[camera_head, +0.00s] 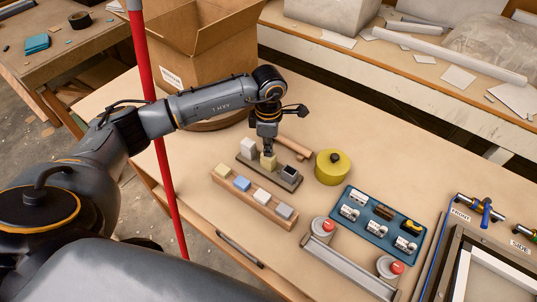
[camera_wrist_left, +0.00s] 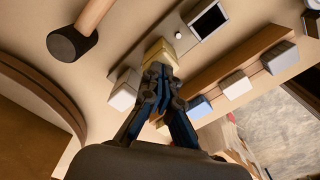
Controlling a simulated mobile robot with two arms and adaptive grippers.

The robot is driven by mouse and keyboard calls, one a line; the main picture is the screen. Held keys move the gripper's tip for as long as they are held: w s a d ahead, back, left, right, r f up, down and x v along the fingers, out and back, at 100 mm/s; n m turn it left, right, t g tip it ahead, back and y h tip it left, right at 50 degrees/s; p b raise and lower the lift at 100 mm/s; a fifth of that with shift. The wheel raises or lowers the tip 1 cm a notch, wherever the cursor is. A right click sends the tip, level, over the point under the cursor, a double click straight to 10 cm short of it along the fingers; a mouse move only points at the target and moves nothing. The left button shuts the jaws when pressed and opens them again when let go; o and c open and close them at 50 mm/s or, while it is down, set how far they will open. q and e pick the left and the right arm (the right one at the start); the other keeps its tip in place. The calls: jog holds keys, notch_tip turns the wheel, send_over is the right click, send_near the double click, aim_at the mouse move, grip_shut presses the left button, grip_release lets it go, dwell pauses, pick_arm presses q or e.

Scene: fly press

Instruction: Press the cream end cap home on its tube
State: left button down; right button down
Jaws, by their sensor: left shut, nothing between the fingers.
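My left gripper (camera_head: 268,147) is shut and empty, pointing down right over the cream end cap (camera_head: 268,161). The cap sits on the middle position of a dark grey base (camera_head: 249,165). In the left wrist view the closed fingertips (camera_wrist_left: 160,80) are at the cream cap (camera_wrist_left: 158,51); I cannot tell if they touch it. The fingers hide part of it, and the tube under it does not show clearly. My right gripper is not in view.
A wooden rack (camera_head: 240,197) with several coloured caps lies in front of the base. A blue tray (camera_head: 376,220) is to the right. A cardboard box (camera_head: 200,45) stands behind the arm.

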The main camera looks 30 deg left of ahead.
pick_arm(q)
notch_tip(320, 180, up, 8)
jog(key=p, duration=0.4)
dwell(0.7)
dwell(0.5)
